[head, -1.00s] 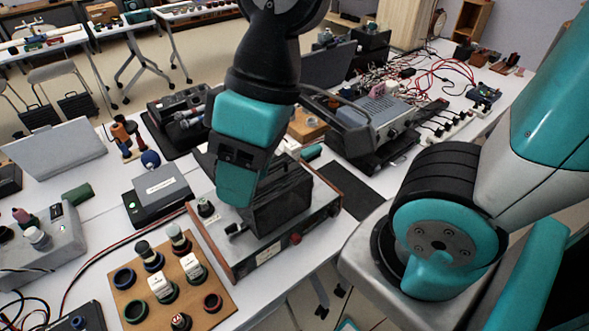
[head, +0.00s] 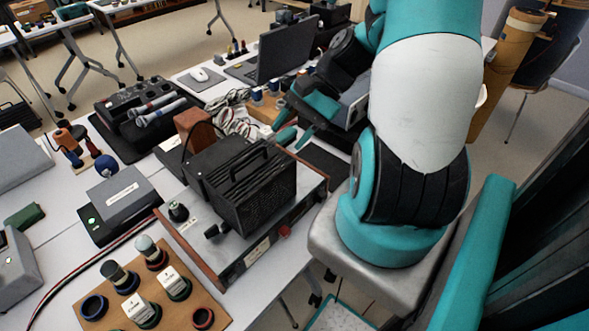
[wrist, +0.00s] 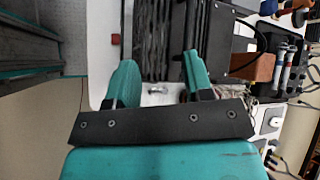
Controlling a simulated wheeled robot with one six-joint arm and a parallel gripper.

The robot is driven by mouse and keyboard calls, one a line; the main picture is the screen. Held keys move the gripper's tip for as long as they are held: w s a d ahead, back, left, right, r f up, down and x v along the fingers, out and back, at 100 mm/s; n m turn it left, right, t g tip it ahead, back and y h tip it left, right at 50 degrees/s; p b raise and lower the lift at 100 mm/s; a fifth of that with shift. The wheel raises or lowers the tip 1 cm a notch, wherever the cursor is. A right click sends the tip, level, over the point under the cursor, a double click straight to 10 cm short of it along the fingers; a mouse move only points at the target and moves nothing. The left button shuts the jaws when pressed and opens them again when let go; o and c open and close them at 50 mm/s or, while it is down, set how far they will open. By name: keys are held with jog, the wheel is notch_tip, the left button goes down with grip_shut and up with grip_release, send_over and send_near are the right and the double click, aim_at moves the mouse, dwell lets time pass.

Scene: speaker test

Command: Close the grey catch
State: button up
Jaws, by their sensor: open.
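My gripper (head: 287,122) is open and empty behind and to the right of a black box with a carrying handle (head: 240,185) in the head view. In the wrist view my gripper (wrist: 160,75) has its two teal fingers well apart. A small silvery-grey fitting (wrist: 158,89) shows between them, near a dark ribbed surface (wrist: 155,40). It may be the grey catch, but I cannot tell for sure, nor whether it is open or shut. I cannot pick out the catch in the head view.
The black box stands on a grey wood-sided unit (head: 225,250). A brown block (head: 195,128), loose cables and an open laptop (head: 287,50) lie close to my gripper. A wooden board with knobs (head: 185,310) is at the front. A grey box (head: 122,195) stands left.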

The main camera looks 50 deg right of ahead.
jog(key=s+d+f+m+t+h+b, duration=0.35)
jog(key=s+d+f+m+t, duration=0.75)
jog(key=m, duration=0.7)
jog(key=shift+g, duration=0.7)
jog(key=x, duration=1.1)
jog(key=d+x, duration=0.1)
jog(key=x, duration=0.5)
jog(key=shift+w+a+f, duration=0.1)
jog(key=shift+w+f, duration=0.05)
jog(key=shift+w, duration=0.25)
jog(key=shift+c, duration=0.2)
